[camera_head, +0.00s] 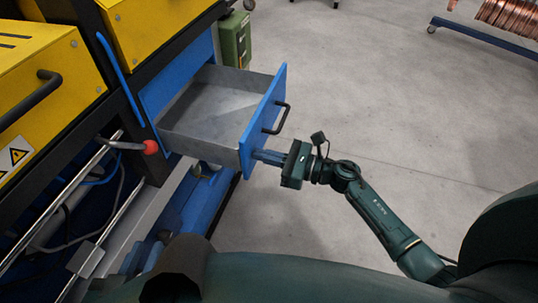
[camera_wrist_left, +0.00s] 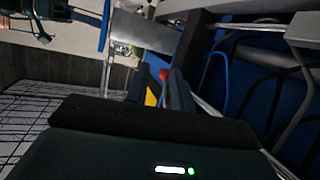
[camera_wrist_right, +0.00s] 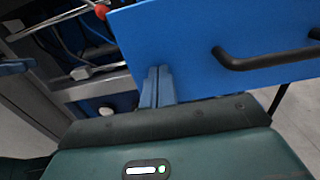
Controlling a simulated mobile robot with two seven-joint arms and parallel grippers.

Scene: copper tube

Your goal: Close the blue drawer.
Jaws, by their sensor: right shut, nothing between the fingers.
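The blue drawer (camera_head: 262,115) stands pulled out of the machine, its grey metal tray (camera_head: 215,100) open and empty. Its blue front carries a black bar handle (camera_head: 280,118). My right gripper (camera_head: 258,155) is shut and empty, its fingertips at the outer face of the front, near the end closer to me. In the right wrist view the shut fingers (camera_wrist_right: 158,85) overlap the edge of the blue panel (camera_wrist_right: 200,35), left of the handle (camera_wrist_right: 265,60); I cannot tell whether they touch. My left gripper (camera_wrist_left: 157,85) shows only in its wrist view, fingers apart and empty.
The yellow and blue machine (camera_head: 150,30) fills the left side. A lever with a red knob (camera_head: 150,147) sticks out beside the drawer. A green box (camera_head: 235,40) stands behind it. Copper tubes (camera_head: 510,15) lie on a rack at far right. The floor right of the drawer is clear.

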